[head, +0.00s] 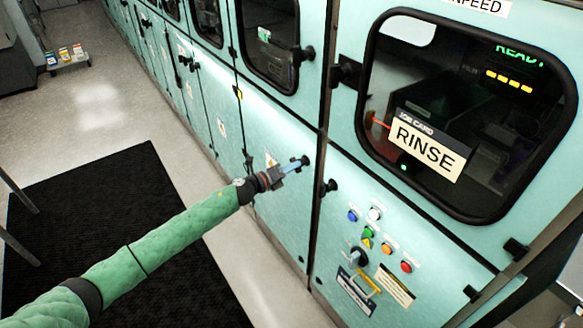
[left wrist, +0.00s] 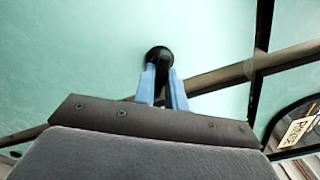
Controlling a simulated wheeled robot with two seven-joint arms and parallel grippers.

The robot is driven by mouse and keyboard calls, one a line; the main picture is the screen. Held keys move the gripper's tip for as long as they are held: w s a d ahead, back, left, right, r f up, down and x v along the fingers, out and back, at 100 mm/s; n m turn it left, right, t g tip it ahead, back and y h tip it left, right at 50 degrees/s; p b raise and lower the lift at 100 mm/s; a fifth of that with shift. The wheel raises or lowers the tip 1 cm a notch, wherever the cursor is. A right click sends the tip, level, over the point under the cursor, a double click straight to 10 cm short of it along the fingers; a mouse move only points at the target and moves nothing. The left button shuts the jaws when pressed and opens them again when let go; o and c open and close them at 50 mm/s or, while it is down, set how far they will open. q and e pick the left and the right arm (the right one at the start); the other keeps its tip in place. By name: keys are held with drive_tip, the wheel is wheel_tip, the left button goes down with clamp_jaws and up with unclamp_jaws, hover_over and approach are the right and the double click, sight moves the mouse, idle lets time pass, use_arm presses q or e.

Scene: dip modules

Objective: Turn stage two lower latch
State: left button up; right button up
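A black latch (head: 303,160) sits at the upper right of a pale green lower door (head: 275,190), beside the door seam. It also shows in the left wrist view (left wrist: 158,53) as a dark rounded knob. My left gripper (head: 294,165) reaches it from the lower left. Its blue fingers (left wrist: 163,80) lie on both sides of a dark part of the latch and look closed on it. The fingertips hide part of the latch. My right gripper is in neither view. I cannot read a stage label on this door.
Another black latch (head: 330,187) is close by on the right panel, above several coloured buttons (head: 374,235). An upper window latch (head: 304,53) is above. A RINSE card (head: 428,146) hangs at the right window. A black mat (head: 120,240) covers the floor.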

use_arm(q)
drive_tip(key=shift+n, duration=0.3)
clamp_jaws()
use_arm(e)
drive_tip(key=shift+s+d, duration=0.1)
use_arm(q)
drive_tip(key=n+p, duration=0.2)
drive_tip(key=n, duration=0.4)
drive_tip(key=shift+p, duration=0.4)
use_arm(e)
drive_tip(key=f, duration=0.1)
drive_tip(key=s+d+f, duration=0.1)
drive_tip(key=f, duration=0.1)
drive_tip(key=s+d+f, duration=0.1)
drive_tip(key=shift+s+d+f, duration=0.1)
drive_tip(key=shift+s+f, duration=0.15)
use_arm(q)
drive_tip(key=shift+n, duration=0.3)
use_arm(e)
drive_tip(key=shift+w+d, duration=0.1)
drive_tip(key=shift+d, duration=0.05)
use_arm(q)
drive_tip(key=o, duration=0.7)
unclamp_jaws()
drive_tip(key=shift+o, duration=0.2)
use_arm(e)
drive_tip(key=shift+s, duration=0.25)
